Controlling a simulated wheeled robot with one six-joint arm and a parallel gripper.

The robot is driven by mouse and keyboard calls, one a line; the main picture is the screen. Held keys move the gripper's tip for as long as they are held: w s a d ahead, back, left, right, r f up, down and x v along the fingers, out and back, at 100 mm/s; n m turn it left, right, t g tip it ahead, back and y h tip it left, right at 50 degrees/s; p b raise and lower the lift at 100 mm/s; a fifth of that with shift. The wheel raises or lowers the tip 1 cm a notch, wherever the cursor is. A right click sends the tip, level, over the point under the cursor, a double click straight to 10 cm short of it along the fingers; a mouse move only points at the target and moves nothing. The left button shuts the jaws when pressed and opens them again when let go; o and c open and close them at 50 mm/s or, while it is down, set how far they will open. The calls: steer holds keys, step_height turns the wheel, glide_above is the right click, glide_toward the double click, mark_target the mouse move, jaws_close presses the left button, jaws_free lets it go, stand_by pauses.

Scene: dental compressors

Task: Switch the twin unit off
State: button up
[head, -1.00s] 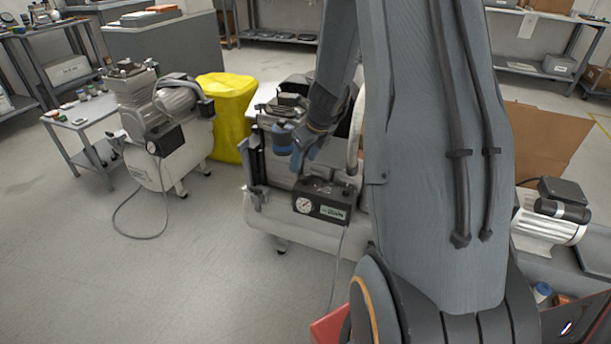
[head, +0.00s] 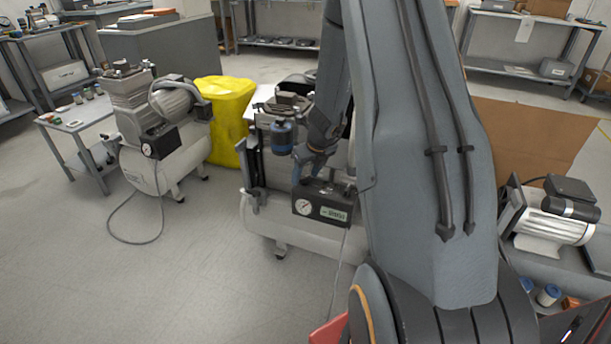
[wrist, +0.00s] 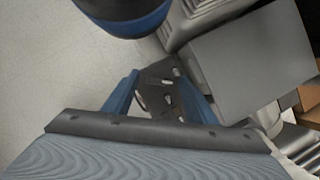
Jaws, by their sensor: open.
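The middle compressor, which looks like the twin unit, has a white tank (head: 262,220) and a dark control box (head: 321,204) with a round gauge and a green-white label on its front. My gripper (head: 310,172) is just above and behind the box's top, its blue fingers pointing down. In the wrist view my gripper (wrist: 160,90) is open, with the dark box top (wrist: 160,88) and several small light fittings showing between the fingers. I cannot tell which is the switch or whether a finger touches the box. My arm hides the compressor's right side.
A blue-banded dark cylinder (head: 282,137) stands close left of my gripper; it also shows in the wrist view (wrist: 125,15). Another compressor (head: 150,165) stands at the left, a yellow-covered thing (head: 225,110) between them. A motor (head: 548,215) sits at the right. The floor at front left is clear.

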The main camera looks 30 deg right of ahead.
steer(key=c, duration=1.1)
steer(key=shift+n, duration=0.3)
steer(key=n+y+p, duration=0.1)
steer(key=n+p, duration=0.1)
steer(key=n, duration=0.1)
steer(key=shift+d+r, duration=0.1)
steer(key=shift+d, duration=0.05)
steer(key=shift+n+g+y+p, duration=0.55)
steer(key=shift+n+p, duration=0.35)
steer(key=shift+n, duration=0.7)
steer(key=o, duration=1.1)
